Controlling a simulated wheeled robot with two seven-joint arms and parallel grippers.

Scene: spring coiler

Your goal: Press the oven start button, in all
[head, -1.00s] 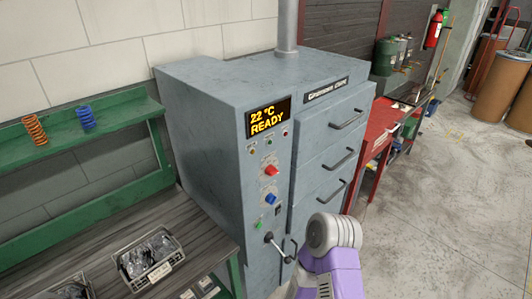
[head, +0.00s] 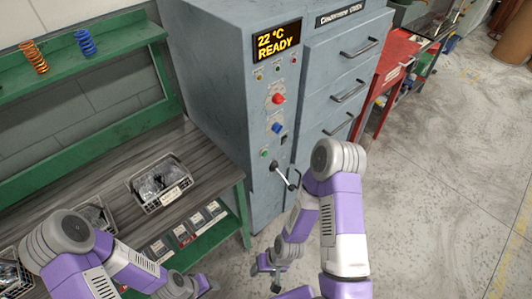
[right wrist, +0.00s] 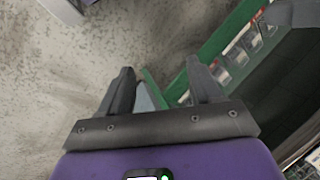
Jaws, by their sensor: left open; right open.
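The grey oven (head: 225,95) stands at the back centre of the head view, with a lit display (head: 277,41) reading "22 °C READY". Below the display are small lamps or buttons, a red knob (head: 278,99), a blue knob (head: 277,128) and a small green button (head: 264,153). No label naming the start button is readable. My right gripper (head: 267,270) is low in front of the oven, well below the panel. In the right wrist view it is open and empty (right wrist: 163,88). My left gripper (head: 208,284) is at the bottom edge, open, apart from the oven.
A lever (head: 284,175) sticks out below the panel, and drawer handles (head: 350,90) project from the oven front. A green bench (head: 215,238) with wire trays (head: 160,183) stands left. Two springs (head: 86,42) sit on its shelf.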

